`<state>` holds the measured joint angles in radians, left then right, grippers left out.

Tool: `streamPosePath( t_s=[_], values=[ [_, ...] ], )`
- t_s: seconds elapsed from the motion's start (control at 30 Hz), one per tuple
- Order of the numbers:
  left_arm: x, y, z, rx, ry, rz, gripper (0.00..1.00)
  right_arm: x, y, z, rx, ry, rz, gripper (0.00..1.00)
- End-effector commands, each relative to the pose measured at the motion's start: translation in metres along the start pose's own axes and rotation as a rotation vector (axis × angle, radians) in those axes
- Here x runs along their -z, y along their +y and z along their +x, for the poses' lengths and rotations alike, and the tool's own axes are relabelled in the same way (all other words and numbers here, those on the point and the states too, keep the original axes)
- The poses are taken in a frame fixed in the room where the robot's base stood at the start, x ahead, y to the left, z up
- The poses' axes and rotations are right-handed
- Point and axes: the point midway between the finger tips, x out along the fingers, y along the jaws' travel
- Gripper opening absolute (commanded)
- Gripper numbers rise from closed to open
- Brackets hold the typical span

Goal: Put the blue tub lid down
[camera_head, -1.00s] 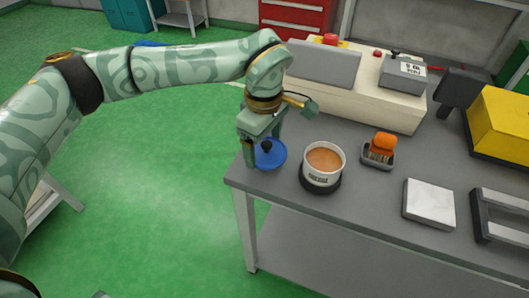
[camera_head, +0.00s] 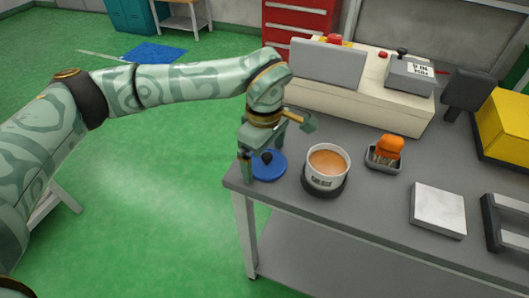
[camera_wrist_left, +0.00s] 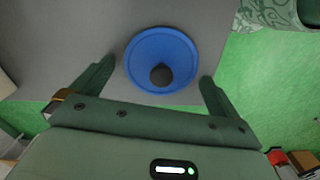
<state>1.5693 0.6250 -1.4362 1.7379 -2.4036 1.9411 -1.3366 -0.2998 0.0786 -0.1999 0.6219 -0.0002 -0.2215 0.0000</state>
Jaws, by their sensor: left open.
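The blue tub lid (camera_head: 272,171) lies flat on the grey bench top near its left front corner, with its dark round knob facing up. It also shows in the left wrist view (camera_wrist_left: 180,50), close to the bench edge. My left gripper (camera_head: 263,160) is open above the lid. In the left wrist view its two fingers (camera_wrist_left: 157,72) stand apart on either side of the lid and its knob, with gaps to both. The white tub (camera_head: 326,178) with orange-brown contents stands right of the lid on a dark round base. My right gripper is out of view.
A dark holder with an orange-topped item (camera_head: 388,148) and a white square plate (camera_head: 438,210) are farther right on the bench (camera_head: 370,225). A cream machine (camera_head: 385,108) stands behind. The bench edge is close beside the lid.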

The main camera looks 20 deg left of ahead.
Motion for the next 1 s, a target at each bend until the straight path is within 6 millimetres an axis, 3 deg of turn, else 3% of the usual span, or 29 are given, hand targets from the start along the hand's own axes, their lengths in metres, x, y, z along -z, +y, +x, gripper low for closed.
streamPosePath(
  t_s=[0.5, 0.7, 1.0],
  values=[
    [0.0, 0.0, -0.108, -0.007, 0.002, -0.001, 1.0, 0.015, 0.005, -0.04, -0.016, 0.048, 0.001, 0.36],
    [0.0, 0.0, -0.122, -0.002, 0.0, 0.0, 1.0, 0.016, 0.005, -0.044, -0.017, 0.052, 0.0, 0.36],
    [0.0, 0.0, -0.121, 0.0, -0.001, 0.0, 1.0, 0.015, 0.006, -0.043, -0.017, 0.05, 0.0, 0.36]
  ],
)
